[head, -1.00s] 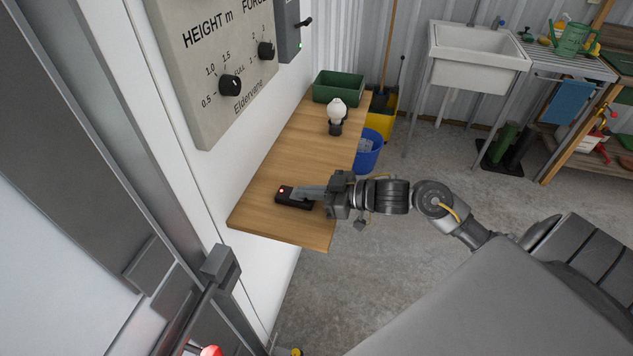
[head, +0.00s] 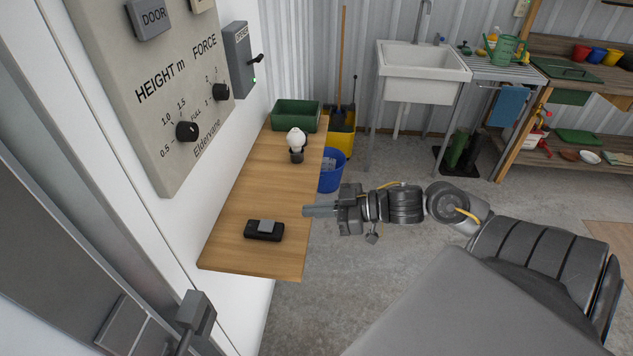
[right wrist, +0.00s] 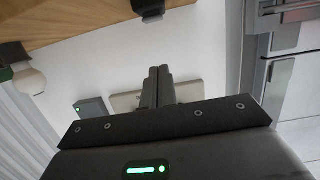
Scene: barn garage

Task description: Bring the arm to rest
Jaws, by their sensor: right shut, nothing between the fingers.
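My right gripper (head: 308,211) is shut and empty in the head view, just off the right edge of the wooden shelf (head: 240,190). Its arm reaches in from the right. In the right wrist view my shut fingers (right wrist: 159,75) point toward the white wall with the control panel (right wrist: 140,100). A small black device with a grey top (head: 264,230) lies on the near part of the shelf, apart from the gripper. My left gripper is not in view.
The shelf also holds a white bulb in a dark holder (head: 296,145) and a green bin (head: 297,115). A blue bucket (head: 332,170) and yellow bucket (head: 342,138) stand beside it. A sink (head: 424,60) is at the back. The concrete floor right of the shelf is open.

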